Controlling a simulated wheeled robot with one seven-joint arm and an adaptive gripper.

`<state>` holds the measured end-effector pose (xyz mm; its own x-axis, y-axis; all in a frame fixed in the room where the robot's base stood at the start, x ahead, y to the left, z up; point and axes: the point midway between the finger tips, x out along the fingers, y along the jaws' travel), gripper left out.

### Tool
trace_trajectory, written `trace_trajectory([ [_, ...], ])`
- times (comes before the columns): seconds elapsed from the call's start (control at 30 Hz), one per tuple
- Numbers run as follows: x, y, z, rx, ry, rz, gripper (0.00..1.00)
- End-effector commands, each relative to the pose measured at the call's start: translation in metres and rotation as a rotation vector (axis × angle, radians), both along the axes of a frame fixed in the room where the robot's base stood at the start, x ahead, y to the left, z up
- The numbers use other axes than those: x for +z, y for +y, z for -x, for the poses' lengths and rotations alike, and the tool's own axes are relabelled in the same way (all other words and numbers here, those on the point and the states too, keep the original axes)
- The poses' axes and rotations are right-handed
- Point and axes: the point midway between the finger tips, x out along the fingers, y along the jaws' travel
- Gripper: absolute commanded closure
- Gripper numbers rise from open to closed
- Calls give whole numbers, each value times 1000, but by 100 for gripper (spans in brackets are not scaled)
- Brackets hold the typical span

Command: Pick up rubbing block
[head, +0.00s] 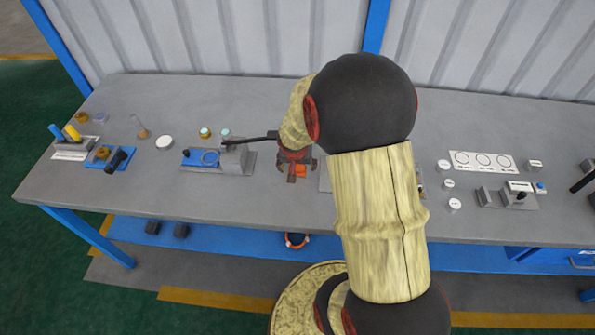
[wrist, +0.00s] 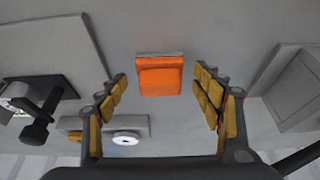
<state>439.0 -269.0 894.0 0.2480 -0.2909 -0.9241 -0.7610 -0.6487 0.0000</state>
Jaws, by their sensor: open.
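An orange block (wrist: 160,78) with a grey strip along one edge, which looks like the rubbing block, lies on the grey table. In the wrist view it sits centred ahead of my gripper (wrist: 162,90), between the lines of its two fingers. My gripper is open and empty, with its yellow-padded fingers apart on either side and not touching the block. In the head view my gripper (head: 295,172) points down over the middle of the table, and a small orange patch (head: 301,170) shows beside it. My arm hides part of the table to the right.
A grey fixture with a blue plate (head: 198,158) stands left of my gripper. In the wrist view a black knob (wrist: 38,130) is at left, a grey bar with a white disc (wrist: 125,137) below left, and a grey box (wrist: 297,92) at right. Table around the block is clear.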

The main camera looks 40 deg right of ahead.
Motion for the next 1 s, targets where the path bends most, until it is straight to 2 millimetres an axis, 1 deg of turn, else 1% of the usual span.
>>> trace_trajectory([
  [0.03,-6,-2,-1,0,1,-1,33],
  [0.07,-7,-2,-2,0,1,-1,33],
  [0.3,-7,-2,-2,1,0,0,34],
  [1.0,-6,-2,-2,1,0,0,74],
])
